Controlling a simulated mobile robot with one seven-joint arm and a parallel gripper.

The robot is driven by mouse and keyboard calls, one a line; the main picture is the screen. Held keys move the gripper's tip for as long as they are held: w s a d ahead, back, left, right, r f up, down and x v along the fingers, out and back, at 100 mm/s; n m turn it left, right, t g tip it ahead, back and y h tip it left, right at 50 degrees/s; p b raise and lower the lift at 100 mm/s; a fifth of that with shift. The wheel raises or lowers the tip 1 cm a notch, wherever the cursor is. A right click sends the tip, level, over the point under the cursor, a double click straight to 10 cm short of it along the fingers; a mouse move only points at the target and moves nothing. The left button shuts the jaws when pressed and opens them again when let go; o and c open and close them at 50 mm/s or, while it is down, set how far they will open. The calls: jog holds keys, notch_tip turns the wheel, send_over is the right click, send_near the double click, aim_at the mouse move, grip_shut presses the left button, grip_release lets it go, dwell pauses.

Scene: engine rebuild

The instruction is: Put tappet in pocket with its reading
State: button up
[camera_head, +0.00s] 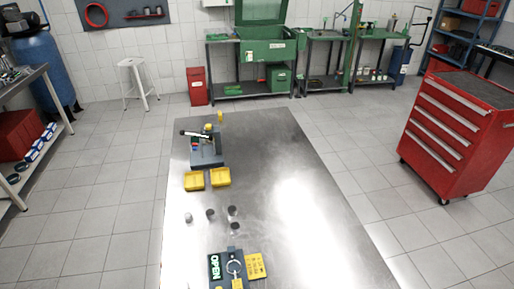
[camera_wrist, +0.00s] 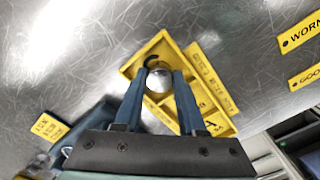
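In the wrist view my gripper (camera_wrist: 159,78) has its two blue fingers on either side of a round grey metal tappet (camera_wrist: 158,81), and they appear closed on it. The tappet is over a yellow tray (camera_wrist: 222,122) with raised walls and printed lettering. Whether it touches the tray floor I cannot tell. In the head view, two yellow trays (camera_head: 194,181) (camera_head: 220,177) stand side by side on the metal table. Several small grey cylinders (camera_head: 188,218) (camera_head: 210,214) (camera_head: 232,211) (camera_head: 235,227) stand nearer. I cannot make out my gripper in the head view.
A dark measuring stand (camera_head: 207,158) stands behind the trays. An OPEN sign (camera_head: 215,267) and a yellow card (camera_head: 256,266) lie at the table's near end. Yellow WORN (camera_wrist: 302,32) and GOOD (camera_wrist: 306,77) labels show in the wrist view. The table's right side is clear.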

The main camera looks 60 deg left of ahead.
jog(key=shift+o, duration=0.9)
